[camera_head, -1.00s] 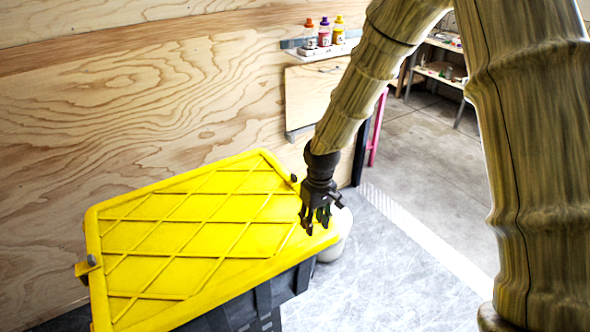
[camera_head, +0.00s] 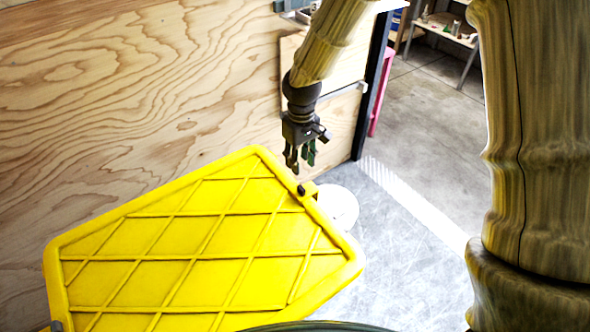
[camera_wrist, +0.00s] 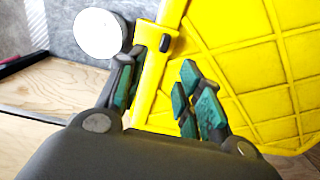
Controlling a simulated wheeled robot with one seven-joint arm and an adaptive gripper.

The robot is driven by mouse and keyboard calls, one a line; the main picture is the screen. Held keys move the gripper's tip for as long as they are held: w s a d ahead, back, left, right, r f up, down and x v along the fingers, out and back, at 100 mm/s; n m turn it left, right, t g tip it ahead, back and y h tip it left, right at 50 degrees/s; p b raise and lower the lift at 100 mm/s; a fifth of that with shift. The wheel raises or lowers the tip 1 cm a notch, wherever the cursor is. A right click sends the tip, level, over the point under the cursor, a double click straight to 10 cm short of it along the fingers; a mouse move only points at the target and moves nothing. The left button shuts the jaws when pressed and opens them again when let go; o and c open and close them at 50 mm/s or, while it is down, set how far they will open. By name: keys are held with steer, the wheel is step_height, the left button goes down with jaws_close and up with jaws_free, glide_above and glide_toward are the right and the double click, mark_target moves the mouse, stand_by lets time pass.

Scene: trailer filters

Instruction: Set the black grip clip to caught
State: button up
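The yellow lid (camera_head: 190,287) of a tote fills the lower left in the head view; it also fills the right of the wrist view (camera_wrist: 283,57). The black grip clip (camera_head: 301,190) is a small dark piece on a yellow tab at the lid's right edge. It shows in the wrist view (camera_wrist: 165,43) beyond my fingers. I cannot tell whether it is caught. My gripper (camera_head: 300,165) hangs above the clip in the head view.
A plywood wall (camera_head: 130,110) rises behind the lid. A round white object (camera_head: 338,206) stands on the grey floor (camera_head: 400,265) just right of the clip. A pink post (camera_head: 381,95) and shelves (camera_head: 447,35) are farther back. The floor at right is open.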

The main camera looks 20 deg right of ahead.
mark_target(301, 188)
steer(key=shift+s+f, duration=0.2)
steer(key=shift+f, duration=0.1)
step_height(301, 188, down, 8)
steer(key=shift+s+d+p, duration=0.1)
steer(key=shift+p, duration=1)
steer(key=shift+s+f, duration=0.35)
steer(key=shift+s, duration=0.1)
steer(key=shift+s+r, duration=0.15)
steer(key=shift+s, duration=0.3)
steer(key=shift+w+f, duration=0.55)
steer(key=shift+w, duration=0.05)
steer(key=shift+s+r, duration=0.25)
steer(key=shift+s, duration=0.05)
steer(key=c, duration=0.6)
jaws_close()
